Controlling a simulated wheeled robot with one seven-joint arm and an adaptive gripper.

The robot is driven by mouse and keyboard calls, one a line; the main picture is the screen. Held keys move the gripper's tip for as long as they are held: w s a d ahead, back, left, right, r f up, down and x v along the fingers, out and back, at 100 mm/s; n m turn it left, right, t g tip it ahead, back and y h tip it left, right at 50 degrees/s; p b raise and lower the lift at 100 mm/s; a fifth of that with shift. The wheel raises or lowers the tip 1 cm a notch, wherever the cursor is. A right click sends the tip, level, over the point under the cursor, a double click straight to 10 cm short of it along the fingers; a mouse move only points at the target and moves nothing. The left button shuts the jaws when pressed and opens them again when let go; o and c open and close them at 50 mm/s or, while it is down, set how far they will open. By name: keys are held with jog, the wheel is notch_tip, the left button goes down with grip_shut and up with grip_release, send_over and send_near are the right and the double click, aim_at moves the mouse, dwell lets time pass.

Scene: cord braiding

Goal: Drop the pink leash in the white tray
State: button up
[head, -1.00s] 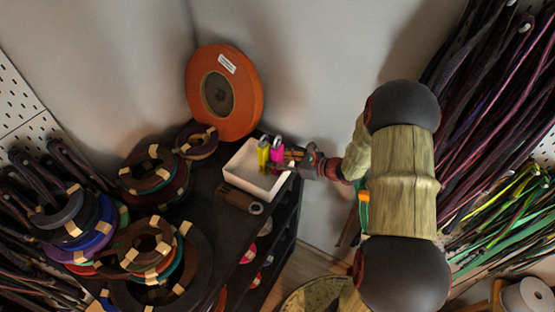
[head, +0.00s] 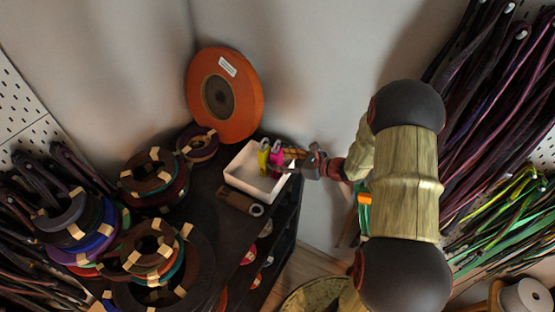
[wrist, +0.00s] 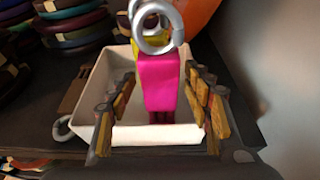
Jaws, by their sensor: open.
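The white tray (head: 243,178) stands on the dark shelf top; it also shows in the wrist view (wrist: 157,134). The pink leash (head: 277,157) is in the tray, upright, with a metal ring at its top; in the wrist view the pink leash (wrist: 158,82) is between my fingers. A yellow item (head: 263,158) stands beside it in the tray, mostly hidden behind the leash in the wrist view. My gripper (head: 292,160) reaches over the tray's right side. In the wrist view its fingers (wrist: 160,105) are open, with gaps on both sides of the leash.
A large orange spool (head: 243,98) leans against the wall behind the tray. A brown strap with a metal ring (head: 238,200) lies in front of the tray. Stacked cord coils (head: 150,245) fill the shelf's left. Cords hang on the right wall.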

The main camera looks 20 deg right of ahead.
jog(key=b+v, duration=0.1)
jog(key=v, duration=1)
jog(key=s+a+r+n+g+h, duration=0.1)
jog(key=s+a+r+n+g, duration=0.35)
jog(key=a+n, duration=0.4)
jog(key=s+a+r+n+g, duration=0.4)
jog(key=s+a+r+n, duration=0.25)
jog(key=a, duration=0.25)
jog(key=s+d+r+n+t+h, duration=0.1)
jog(key=s+r+n+t+h, duration=0.1)
jog(key=s+r+n+h, duration=0.5)
jog(key=s+r+n, duration=0.2)
jog(key=n, duration=0.4)
jog(key=shift+s+d+n+t, duration=0.25)
jog(key=shift+d+n+t, duration=0.1)
jog(key=shift+n, duration=0.05)
jog(key=shift+f, duration=0.1)
notch_tip(320, 180, down, 23)
jog(key=b, duration=2.3)
